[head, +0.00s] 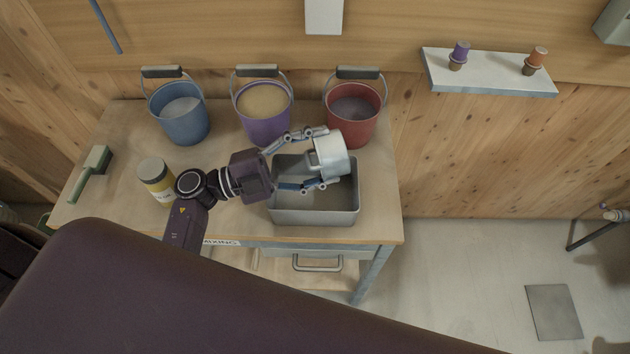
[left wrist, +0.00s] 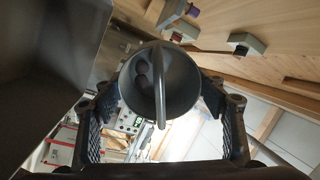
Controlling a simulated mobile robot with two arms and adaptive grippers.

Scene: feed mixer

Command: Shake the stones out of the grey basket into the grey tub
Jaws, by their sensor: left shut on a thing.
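The pale grey basket (head: 332,155) is a small round pail, and it hangs tilted above the grey tub (head: 314,217) in the head view. My left gripper (head: 322,158) is shut on it, one finger on each side. My right gripper is out of view.
Blue (head: 183,122), purple (head: 265,128) and red (head: 352,128) buckets stand along the back of the bench (head: 120,200), close behind the tub. A yellow-labelled jar (head: 155,178) stands near my left arm. A green-handled brush (head: 90,172) lies at the left. A wall shelf (head: 488,75) is at right.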

